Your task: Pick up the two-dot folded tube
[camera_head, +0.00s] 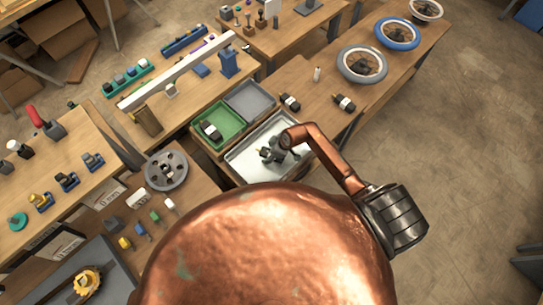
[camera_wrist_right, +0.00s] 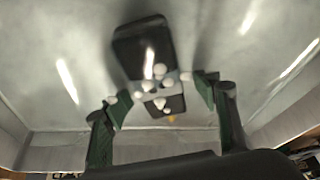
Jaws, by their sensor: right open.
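My right gripper (camera_head: 272,154) is low over the white tray (camera_head: 240,168) in the head view. In the right wrist view it is open (camera_wrist_right: 158,92), its two green fingers apart. A dark tube-like piece (camera_wrist_right: 145,52) with a grey band and several white dots lies on the tray floor, ahead of and between the fingers, with no clear contact. Its lower end has a small yellow spot. I cannot tell whether it is the two-dot folded tube. In the head view my gripper mostly hides it. My left gripper is not in view.
Wheels (camera_head: 362,64) lie farther back. The white tray's walls surround my fingers.

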